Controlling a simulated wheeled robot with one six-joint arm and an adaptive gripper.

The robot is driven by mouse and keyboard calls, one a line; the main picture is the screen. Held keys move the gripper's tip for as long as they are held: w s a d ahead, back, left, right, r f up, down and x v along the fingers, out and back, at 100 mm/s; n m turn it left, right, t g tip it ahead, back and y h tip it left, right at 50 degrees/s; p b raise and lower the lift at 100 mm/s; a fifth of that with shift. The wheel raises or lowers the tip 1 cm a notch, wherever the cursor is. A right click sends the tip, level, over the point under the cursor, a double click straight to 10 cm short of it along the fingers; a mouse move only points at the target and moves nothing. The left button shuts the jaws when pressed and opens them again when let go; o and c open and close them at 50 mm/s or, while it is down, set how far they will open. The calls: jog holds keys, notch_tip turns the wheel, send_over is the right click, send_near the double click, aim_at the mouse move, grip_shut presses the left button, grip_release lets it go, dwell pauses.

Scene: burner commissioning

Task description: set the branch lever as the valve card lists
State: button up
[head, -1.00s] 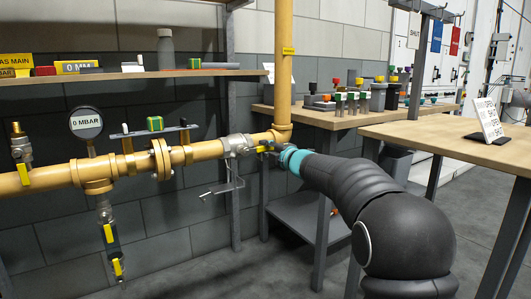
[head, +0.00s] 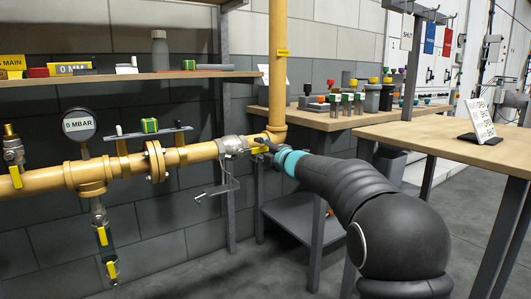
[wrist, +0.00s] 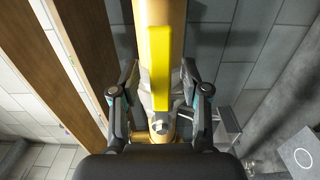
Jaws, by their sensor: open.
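The branch lever is a long yellow handle (wrist: 160,65) on a grey valve (head: 232,146) in the yellow pipe. In the wrist view it lies along the pipe, its bolted end toward my gripper's base. My gripper (wrist: 160,82) is open, with one finger on each side of the lever and visible gaps beside it. In the head view my gripper (head: 266,148) is at the pipe, right of the valve, and partly hides the lever. A white card (head: 480,119) with lines of text, including OPEN and SHUT, stands on the right table; its small text is hard to read.
A gauge (head: 78,125) reads 0 MBAR. Other yellow levers hang on the left pipework (head: 101,236). A wire bracket (head: 215,190) hangs below the valve. The back bench (head: 310,119) holds small coloured parts. The right table (head: 430,140) is mostly bare.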

jog(key=v, duration=1.2)
jog(key=shift+a, duration=0.1)
jog(key=s+d+r+m+h+p, duration=0.1)
jog(key=s+d+m+h+p, duration=0.3)
jog(key=s+d+m+h, duration=0.9)
jog(key=s+f+m+g+p, duration=0.1)
jog(key=s+f+m+g, duration=0.2)
jog(key=s, duration=0.7)
jog(key=s+f+m+g+y+p, duration=0.1)
jog(key=s+f+m+g, duration=0.2)
jog(key=s, duration=0.7)
jog(key=s+f+m+g+y+p, duration=0.1)
jog(key=s+f+m+g, duration=0.2)
jog(key=s+f+m, duration=0.3)
jog(key=s+f, duration=0.1)
jog(key=s, duration=0.3)
jog(key=shift+s+d, duration=0.15)
jog(key=shift+s, duration=0.25)
jog(key=shift+f, duration=0.1)
